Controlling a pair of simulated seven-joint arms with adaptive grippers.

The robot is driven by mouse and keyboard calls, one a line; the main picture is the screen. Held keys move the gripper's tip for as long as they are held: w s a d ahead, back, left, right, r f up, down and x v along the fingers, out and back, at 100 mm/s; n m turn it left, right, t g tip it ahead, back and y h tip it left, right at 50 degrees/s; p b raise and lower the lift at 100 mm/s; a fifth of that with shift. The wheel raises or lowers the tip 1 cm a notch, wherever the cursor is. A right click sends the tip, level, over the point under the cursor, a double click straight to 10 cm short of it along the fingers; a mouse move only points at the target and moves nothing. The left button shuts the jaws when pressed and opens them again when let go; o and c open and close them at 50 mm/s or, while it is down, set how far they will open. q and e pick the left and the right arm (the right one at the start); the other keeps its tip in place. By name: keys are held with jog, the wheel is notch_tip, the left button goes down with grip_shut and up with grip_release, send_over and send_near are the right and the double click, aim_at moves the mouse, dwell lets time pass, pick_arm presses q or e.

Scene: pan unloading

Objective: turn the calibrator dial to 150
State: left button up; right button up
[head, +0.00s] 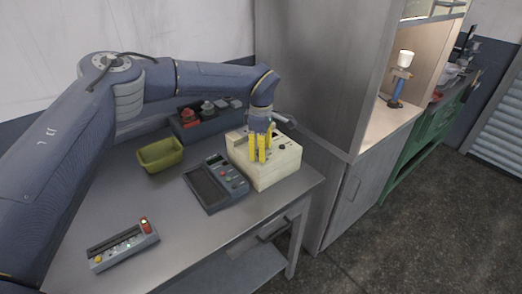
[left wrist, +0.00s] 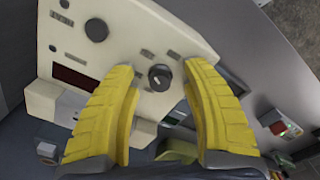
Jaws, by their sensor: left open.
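The calibrator is a cream box (head: 275,172) on the right end of the metal table in the head view. Its sloped panel (left wrist: 115,45) fills the upper part of the left wrist view. A dark round dial (left wrist: 159,77) sits between my yellow fingertips in the left wrist view, with a gap on both sides. The dial's scale and setting are too small to read. My right gripper is not in view.
A dark grey handheld device (head: 216,183) lies just left of the calibrator. A green bin (head: 160,154), a dark tray with red items (head: 206,118) and a grey device with coloured buttons (head: 122,244) are also on the table (head: 172,222). A tall grey cabinet (head: 310,75) stands close on the right.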

pick_arm(q)
notch_tip(320, 180, up, 12)
dwell(0.7)
